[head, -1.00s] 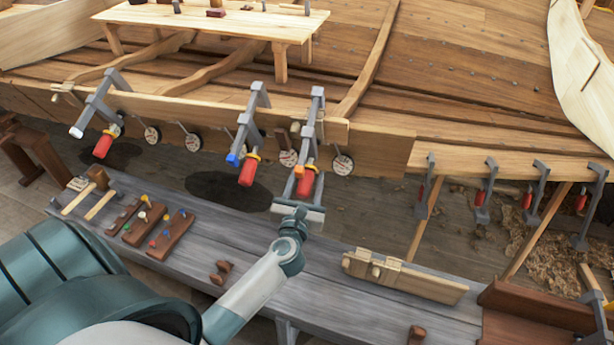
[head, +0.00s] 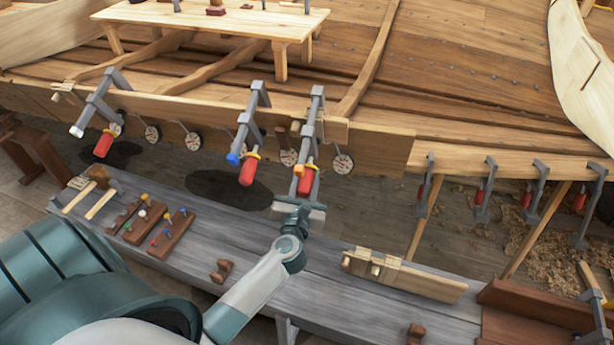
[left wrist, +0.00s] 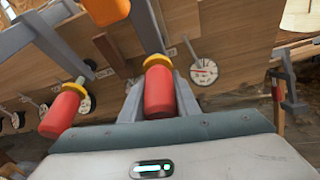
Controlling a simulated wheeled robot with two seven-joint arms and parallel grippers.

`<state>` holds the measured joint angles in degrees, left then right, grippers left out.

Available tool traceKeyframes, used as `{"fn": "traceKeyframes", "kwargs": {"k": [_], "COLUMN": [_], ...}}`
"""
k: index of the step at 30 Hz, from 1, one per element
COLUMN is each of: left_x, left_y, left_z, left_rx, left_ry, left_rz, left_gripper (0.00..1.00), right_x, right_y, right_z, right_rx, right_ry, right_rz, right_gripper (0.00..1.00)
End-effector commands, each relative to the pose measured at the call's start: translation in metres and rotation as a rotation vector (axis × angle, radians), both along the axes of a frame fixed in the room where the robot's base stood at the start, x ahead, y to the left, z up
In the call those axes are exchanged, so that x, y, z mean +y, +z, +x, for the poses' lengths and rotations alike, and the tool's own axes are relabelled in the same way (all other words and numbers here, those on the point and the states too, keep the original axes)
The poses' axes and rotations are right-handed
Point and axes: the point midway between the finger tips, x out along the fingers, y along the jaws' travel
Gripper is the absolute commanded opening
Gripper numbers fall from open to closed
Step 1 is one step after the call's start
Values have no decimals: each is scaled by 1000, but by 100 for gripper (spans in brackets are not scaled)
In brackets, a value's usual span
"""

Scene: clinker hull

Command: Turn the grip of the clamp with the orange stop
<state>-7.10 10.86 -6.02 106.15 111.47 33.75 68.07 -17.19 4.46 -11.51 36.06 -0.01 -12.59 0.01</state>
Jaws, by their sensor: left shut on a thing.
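The clamp with the orange stop (head: 298,169) hangs on the hull plank, right of the clamp with the blue stop (head: 233,159). Its red grip (head: 306,182) points down toward me, with a yellow collar at its upper end. My left gripper (head: 304,193) is at this grip from below and shut on it. In the left wrist view the red grip (left wrist: 159,92) stands between the two grey fingers, its yellow collar above them. The fingertips are partly hidden behind the grip. My right gripper is not in view.
A clamp with a white stop (head: 76,131) is farther left. Round dials (head: 343,163) hang along the plank. The grey bench (head: 330,262) below carries wooden racks (head: 171,234), mallets and a light wooden block (head: 405,275). Smaller red-gripped clamps (head: 484,188) hang at right.

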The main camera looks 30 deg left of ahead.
Motion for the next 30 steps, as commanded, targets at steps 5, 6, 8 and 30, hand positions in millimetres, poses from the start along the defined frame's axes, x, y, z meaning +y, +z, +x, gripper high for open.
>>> {"fn": "traceKeyframes", "kwargs": {"k": [5,6,8,30], "left_x": [1,1,1,7], "left_y": [2,2,2,3], "left_z": [0,0,-1,-4], "left_rx": [31,40,54,231], "left_ry": [34,43,60,250], "left_rz": [76,98,136,599], "left_gripper": [7,7,7,7], "right_x": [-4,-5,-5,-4], "right_y": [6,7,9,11], "right_z": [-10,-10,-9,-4], "right_rx": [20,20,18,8], "right_ry": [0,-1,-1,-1], "right_rz": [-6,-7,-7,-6], "right_gripper": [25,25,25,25]}}
